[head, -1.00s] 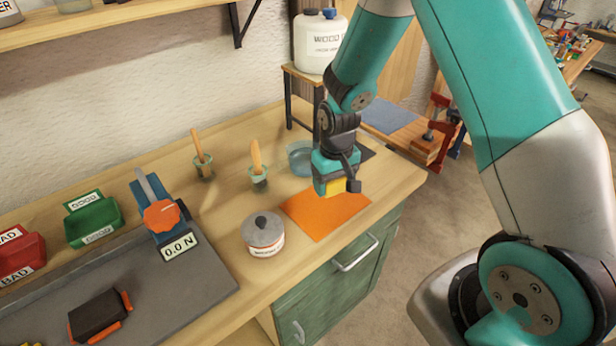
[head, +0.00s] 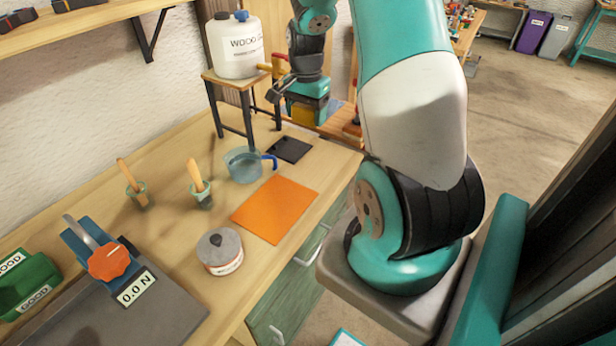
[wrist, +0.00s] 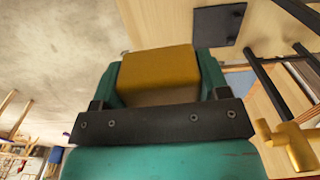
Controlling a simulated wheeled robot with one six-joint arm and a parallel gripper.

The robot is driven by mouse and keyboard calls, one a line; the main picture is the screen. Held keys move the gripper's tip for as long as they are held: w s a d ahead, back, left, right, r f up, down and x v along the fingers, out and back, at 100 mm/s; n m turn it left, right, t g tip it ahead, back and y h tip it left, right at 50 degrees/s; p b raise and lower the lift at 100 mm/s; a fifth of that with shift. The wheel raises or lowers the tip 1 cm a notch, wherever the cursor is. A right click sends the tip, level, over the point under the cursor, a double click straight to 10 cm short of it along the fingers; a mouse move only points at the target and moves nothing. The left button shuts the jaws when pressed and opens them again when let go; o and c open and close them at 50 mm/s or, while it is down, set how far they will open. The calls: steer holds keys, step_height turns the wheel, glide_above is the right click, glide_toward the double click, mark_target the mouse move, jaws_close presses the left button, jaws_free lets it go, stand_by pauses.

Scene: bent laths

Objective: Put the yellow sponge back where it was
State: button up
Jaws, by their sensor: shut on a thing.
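The yellow sponge (wrist: 158,70) is held between the two fingers of my gripper (wrist: 160,85) in the wrist view. In the head view, my gripper (head: 303,108) is beside the small wooden stand at the bench's far end, and part of the sponge (head: 302,114) shows under it. The sponge is in the air, apart from the bench top. A dark square pad (head: 289,149) lies flat and bare on the bench near its far end. It also shows in the wrist view (wrist: 218,25). An orange sheet (head: 275,208) lies bare on the bench.
A blue-handled jug (head: 243,165) stands between the pad and two brush pots (head: 200,194). A white jug with a brass tap (head: 278,66) stands on the stand (head: 243,82), close to my gripper. A lidded round tin (head: 219,251) stands nearer. Open floor lies right of the bench.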

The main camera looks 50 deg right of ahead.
mark_target(308, 180)
steer(key=f+p, duration=0.2)
steer(key=f, duration=0.7)
steer(key=f+p, duration=0.2)
steer(key=f, duration=0.7)
steer(key=shift+s+d+f, duration=0.15)
steer(key=shift+s+f, duration=0.05)
steer(key=shift+f, duration=0.65)
steer(key=shift+f, duration=0.25)
steer(key=o, duration=1)
steer(key=shift+r, duration=0.1)
steer(key=shift+c, duration=0.2)
steer(key=shift+r, duration=0.1)
